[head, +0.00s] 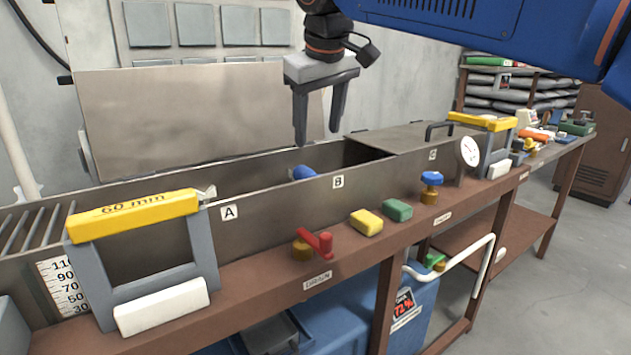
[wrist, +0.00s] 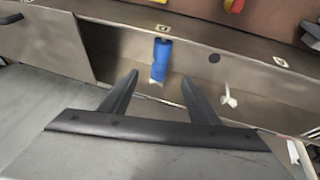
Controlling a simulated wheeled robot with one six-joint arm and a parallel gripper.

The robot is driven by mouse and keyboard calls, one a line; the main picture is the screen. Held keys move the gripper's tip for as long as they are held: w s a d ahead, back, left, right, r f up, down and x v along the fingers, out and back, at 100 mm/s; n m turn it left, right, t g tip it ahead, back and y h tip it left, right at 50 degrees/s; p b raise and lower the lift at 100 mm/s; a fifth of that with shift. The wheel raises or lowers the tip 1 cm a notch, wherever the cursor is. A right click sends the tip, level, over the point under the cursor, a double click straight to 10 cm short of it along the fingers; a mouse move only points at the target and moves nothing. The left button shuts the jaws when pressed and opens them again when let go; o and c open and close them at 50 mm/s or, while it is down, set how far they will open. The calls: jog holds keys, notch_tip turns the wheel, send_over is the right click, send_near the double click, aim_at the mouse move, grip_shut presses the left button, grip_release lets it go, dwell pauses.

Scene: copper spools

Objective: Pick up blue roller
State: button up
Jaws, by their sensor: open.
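The blue roller (head: 303,172) shows in the head view inside the metal trough, near the label B, partly hidden by the trough's front wall. In the wrist view the blue roller (wrist: 161,60) stands out against the trough's inner wall, above and between the two fingers. My gripper (head: 317,140) is open and empty above the trough in the head view, with its fingers pointing down. In the wrist view my gripper (wrist: 160,88) has its fingers spread apart, and the roller is beyond their tips, not between them.
The trough's front wall (head: 265,209) carries labels A and B. A lid (head: 405,138) with a handle covers its right part. A yellow-topped grey frame (head: 135,205) stands at left. A red valve (head: 319,243), a yellow block (head: 366,222) and a green block (head: 398,210) sit along the front ledge.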

aim_at(314, 174)
jog(key=x, duration=1.4)
jog(key=shift+f, duration=0.1)
jog(key=shift+c, duration=0.7)
jog(key=c, duration=1.2)
notch_tip(314, 174, up, 10)
jog(key=shift+a+f, duration=0.1)
jog(key=shift+f, duration=0.05)
jog(key=shift+r, duration=0.25)
